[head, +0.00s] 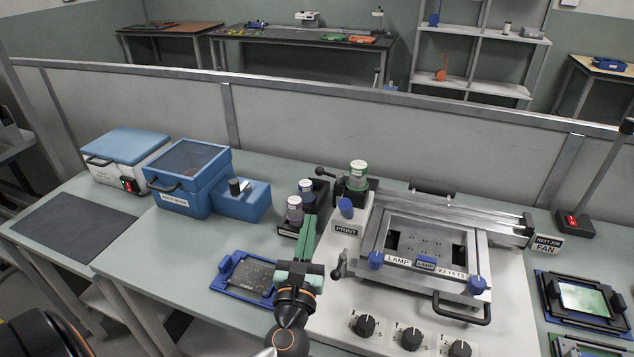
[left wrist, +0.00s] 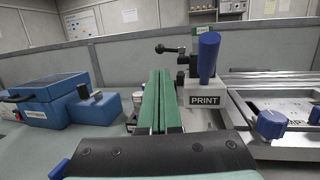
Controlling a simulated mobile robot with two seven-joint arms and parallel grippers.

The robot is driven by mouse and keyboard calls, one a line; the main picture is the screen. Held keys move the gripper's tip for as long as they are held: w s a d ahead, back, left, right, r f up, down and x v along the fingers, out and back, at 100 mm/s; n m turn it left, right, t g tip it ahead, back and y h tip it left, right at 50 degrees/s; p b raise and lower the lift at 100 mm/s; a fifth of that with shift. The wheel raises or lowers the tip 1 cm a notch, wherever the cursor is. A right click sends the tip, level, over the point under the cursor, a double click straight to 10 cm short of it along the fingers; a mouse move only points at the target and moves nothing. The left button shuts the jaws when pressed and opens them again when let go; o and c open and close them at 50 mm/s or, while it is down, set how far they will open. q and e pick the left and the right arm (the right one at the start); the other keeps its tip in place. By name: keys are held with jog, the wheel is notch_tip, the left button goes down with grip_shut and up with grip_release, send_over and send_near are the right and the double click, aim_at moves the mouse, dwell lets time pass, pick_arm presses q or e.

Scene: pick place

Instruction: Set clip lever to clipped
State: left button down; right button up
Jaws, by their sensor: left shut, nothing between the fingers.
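No part is labelled as the clip lever, so I cannot tell for sure which one it is. Blue knobs sit on the stencil frame (head: 482,245) of the white printer, one at the front left (head: 376,260) and one at the front right (head: 477,284). A blue handle (head: 346,207) stands upright by the PRINT label; it also shows in the left wrist view (left wrist: 208,56). My left gripper (head: 308,222) has green fingers, shut and empty, left of the printer and short of the blue handle. The fingers also show in the left wrist view (left wrist: 160,73).
A blue board holder (head: 235,272) lies left of my left gripper. A black rack with jars (head: 294,208) stands just beyond it. Blue boxes (head: 187,178) are at the back left. Black dials (head: 364,326) line the printer's front. A grey partition (head: 330,125) closes the back.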

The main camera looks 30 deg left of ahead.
pick_arm(q)
jog(key=p+x, duration=0.1)
jog(key=x, duration=1)
jog(key=shift+p, duration=0.35)
pick_arm(e)
notch_tip(320, 180, up, 2)
jog(key=shift+r, duration=0.1)
